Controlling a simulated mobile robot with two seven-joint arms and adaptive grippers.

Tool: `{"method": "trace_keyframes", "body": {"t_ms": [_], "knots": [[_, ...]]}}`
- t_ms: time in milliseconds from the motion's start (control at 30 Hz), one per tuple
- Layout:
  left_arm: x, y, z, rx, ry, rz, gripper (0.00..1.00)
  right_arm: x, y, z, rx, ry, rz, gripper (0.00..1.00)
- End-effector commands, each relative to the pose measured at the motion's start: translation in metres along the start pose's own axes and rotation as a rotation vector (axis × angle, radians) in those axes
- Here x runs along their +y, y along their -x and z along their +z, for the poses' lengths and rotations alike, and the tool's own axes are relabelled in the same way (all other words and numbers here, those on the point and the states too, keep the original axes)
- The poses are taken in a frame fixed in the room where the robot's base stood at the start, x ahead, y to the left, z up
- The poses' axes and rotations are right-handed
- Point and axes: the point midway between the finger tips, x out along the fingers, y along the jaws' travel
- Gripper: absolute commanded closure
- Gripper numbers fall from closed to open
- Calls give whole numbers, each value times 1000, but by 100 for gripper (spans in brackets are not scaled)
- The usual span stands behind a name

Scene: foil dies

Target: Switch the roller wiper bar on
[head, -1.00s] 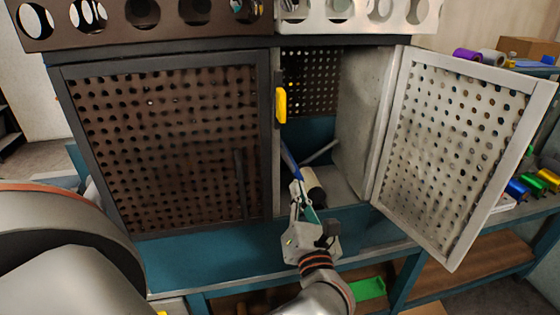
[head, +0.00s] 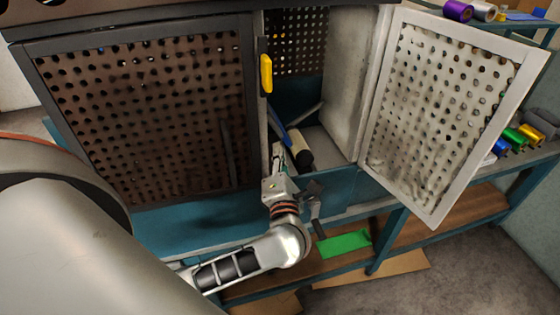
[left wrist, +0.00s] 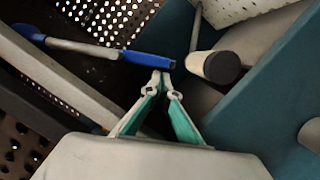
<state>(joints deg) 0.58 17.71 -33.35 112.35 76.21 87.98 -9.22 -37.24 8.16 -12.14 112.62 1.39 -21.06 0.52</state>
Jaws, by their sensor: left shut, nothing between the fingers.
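A bar with a blue grip (head: 277,127), which looks like the wiper bar, slants inside the open cabinet bay. In the left wrist view its blue end (left wrist: 148,57) points right and its grey-blue shaft runs to the left. A pale roller with a dark end cap (head: 300,150) lies beside it; the cap also shows in the left wrist view (left wrist: 222,67). My left gripper (head: 278,153) is shut and empty at the bay's front. Its fingertips (left wrist: 161,76) are just below the blue end; I cannot tell whether they touch. My right gripper is out of view.
The dark perforated door (head: 145,120) left of the bay is closed, with a yellow handle (head: 266,74) at its edge. The pale perforated door (head: 440,115) stands open to the right. A teal front panel (head: 335,193) borders the bay below. Coloured rolls (head: 517,138) lie at far right.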

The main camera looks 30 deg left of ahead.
Motion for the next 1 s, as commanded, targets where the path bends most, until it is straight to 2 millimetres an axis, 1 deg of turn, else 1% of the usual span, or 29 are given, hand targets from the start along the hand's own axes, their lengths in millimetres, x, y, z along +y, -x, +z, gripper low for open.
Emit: {"method": "trace_keyframes", "body": {"t_ms": [33, 100, 200, 533, 733, 1000], "knots": [[1, -5, 0, 0, -1, 1, 100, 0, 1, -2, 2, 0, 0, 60], [0, -9, 0, 0, 0, 1, 100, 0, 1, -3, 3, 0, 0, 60], [0, -12, 0, 1, 1, 1, 100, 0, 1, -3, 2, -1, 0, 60], [0, -12, 0, 2, 6, 1, 100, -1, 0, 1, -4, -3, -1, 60], [-3, -14, 11, 2, 68, 15, 100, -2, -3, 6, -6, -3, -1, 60], [-1, -15, 13, -2, 71, 18, 100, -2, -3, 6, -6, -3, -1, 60]]}}
